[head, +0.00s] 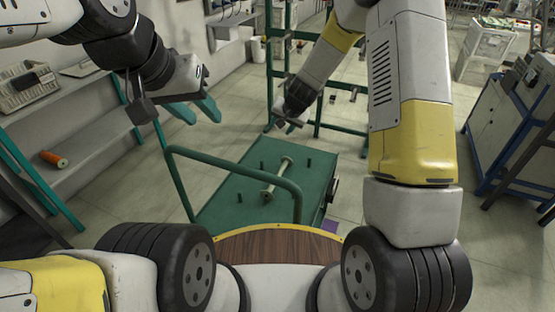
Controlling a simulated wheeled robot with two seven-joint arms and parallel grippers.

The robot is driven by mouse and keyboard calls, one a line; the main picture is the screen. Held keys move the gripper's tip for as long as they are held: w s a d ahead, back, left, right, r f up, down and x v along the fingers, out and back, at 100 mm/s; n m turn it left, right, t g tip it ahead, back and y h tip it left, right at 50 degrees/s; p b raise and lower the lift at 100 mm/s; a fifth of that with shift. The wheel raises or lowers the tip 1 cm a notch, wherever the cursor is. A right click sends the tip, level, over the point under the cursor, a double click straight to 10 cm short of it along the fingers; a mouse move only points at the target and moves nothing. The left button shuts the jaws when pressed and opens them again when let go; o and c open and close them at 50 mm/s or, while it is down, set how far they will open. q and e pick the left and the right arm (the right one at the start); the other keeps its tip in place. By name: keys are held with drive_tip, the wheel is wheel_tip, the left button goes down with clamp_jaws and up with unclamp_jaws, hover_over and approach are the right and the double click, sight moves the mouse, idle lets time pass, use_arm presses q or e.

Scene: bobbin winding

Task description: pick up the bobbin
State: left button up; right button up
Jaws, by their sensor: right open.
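A pale, thin bobbin (277,179) with a flange at each end lies on the green top of a cart (238,188), between short upright pegs. An orange spool (54,159) lies on a grey shelf at the left. My right gripper (286,122) is open beyond the cart's far edge, farther away than the bobbin. Its fingers are small and partly hard to make out.
The cart's green handle rail (235,161) arches in front of the bobbin. A green frame rack (333,130) stands behind the cart. Shelves (90,135) line the left wall, and a blue cabinet (505,120) stands at the right. Floor is clear left of the cart.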

drive_tip(key=m+h, duration=0.2)
approach(279, 175)
drive_tip(key=w+f, duration=0.1)
drive_tip(key=w, duration=0.1)
drive_tip(key=shift+g, duration=0.4)
drive_tip(key=x, duration=0.8)
drive_tip(key=shift+s+a+f, duration=0.1)
drive_tip(key=shift+s+a, duration=0.05)
drive_tip(key=shift+s, duration=0.15)
clamp_jaws()
